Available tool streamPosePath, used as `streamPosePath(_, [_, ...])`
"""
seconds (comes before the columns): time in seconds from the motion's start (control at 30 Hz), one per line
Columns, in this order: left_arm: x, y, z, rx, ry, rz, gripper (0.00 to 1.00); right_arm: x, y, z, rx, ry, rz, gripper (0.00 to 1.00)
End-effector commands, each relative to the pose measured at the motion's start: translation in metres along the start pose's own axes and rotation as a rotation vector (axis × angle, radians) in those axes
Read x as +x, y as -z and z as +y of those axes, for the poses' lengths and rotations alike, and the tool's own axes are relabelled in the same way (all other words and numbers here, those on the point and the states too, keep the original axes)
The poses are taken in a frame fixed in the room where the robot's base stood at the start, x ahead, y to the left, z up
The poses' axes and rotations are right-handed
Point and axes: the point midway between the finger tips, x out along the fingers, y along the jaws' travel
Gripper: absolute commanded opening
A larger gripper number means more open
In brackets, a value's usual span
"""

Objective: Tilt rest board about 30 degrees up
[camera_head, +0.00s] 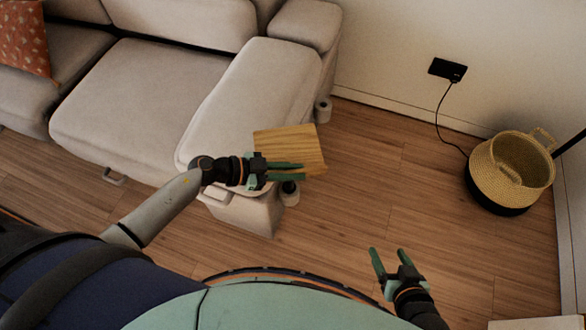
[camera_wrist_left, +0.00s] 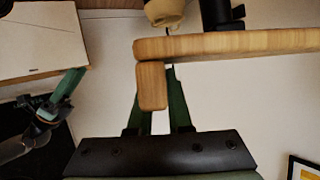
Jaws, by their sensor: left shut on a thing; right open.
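The rest board (camera_head: 288,145) is a light wooden panel at the outer end of the sofa's near arm section. My left gripper (camera_head: 303,171) is at its near edge, with the fingers shut. In the left wrist view the board (camera_wrist_left: 235,44) shows edge-on, nearly level in the picture. A short wooden block (camera_wrist_left: 152,85) hangs below its left end, at the fingers of my left gripper (camera_wrist_left: 165,75). The board's exact tilt cannot be told. My right gripper (camera_head: 387,254) is open and empty above the floor, lower right in the head view.
The grey sofa (camera_head: 140,92) fills the upper left, with an orange cushion (camera_head: 25,40) on it. A woven basket (camera_head: 480,172) with a dark base stands at right by the wall. A cable runs from a black wall box (camera_head: 447,69) toward it. The wooden floor (camera_head: 390,180) between is clear.

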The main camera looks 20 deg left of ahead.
Motion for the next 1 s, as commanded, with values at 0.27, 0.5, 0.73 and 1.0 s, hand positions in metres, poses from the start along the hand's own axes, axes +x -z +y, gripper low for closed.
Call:
streamPosePath(0.27, [0.004,-0.012,0.006,0.154,0.066,-0.002,0.0,-0.005,0.004,0.003,0.0,-0.009,0.004,0.71])
streamPosePath(0.5, [0.01,-0.025,0.008,0.31,0.131,-0.002,0.0,-0.001,-0.003,0.006,0.001,-0.013,-0.003,0.71])
streamPosePath(0.73, [0.012,-0.03,0.008,0.386,0.161,-0.003,0.0,0.002,-0.006,0.001,0.002,-0.001,-0.008,0.71])
streamPosePath(1.0, [0.012,-0.029,0.008,0.39,0.163,-0.003,0.0,0.001,-0.003,-0.003,0.001,0.007,-0.005,0.71])
